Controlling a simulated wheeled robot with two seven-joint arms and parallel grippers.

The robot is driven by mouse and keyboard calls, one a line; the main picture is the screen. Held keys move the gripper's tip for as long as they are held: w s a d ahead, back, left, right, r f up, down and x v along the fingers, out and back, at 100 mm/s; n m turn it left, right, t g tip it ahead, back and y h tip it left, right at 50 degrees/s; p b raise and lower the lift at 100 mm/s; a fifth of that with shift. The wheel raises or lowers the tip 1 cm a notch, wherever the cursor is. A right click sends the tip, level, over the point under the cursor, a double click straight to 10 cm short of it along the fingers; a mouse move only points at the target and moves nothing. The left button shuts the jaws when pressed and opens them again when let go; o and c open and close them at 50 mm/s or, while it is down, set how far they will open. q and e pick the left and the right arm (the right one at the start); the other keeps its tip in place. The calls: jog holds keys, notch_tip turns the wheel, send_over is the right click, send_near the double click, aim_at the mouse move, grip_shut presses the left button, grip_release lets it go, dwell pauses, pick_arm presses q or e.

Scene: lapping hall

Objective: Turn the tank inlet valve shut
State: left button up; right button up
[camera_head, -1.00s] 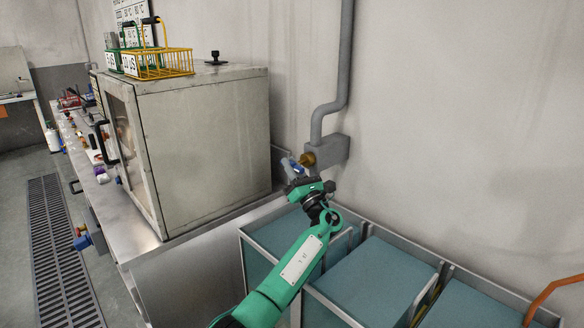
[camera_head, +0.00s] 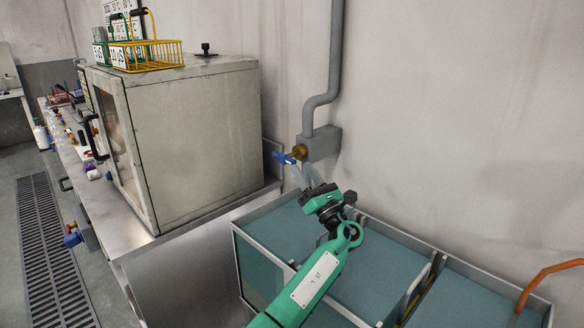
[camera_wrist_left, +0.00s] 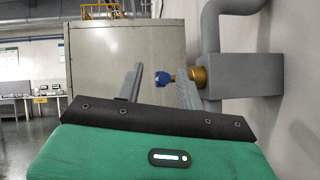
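The tank inlet valve has a brass body (camera_head: 299,152) on a grey wall box and a blue handle (camera_head: 284,158) sticking out to the left. My left gripper (camera_head: 305,177) is just below and in front of the handle in the head view, its fingers pointing up towards it. In the left wrist view the two fingers (camera_wrist_left: 158,84) are spread apart and empty. The blue handle (camera_wrist_left: 162,79) shows between them, beyond the tips, with the brass body (camera_wrist_left: 199,77) behind the right finger. I see no clear contact. My right gripper is out of view.
A grey pipe (camera_head: 323,95) runs down the wall into the grey box (camera_head: 320,144). Blue-green tanks (camera_head: 375,258) stand below the valve. A large cabinet (camera_head: 205,135) on a steel bench is left of it, with yellow and green wire baskets on top.

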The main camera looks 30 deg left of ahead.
pick_arm(q)
jog(key=d, duration=0.1)
jog(key=s+d, duration=0.1)
jog(key=d, duration=0.1)
jog(key=shift+s, duration=0.3)
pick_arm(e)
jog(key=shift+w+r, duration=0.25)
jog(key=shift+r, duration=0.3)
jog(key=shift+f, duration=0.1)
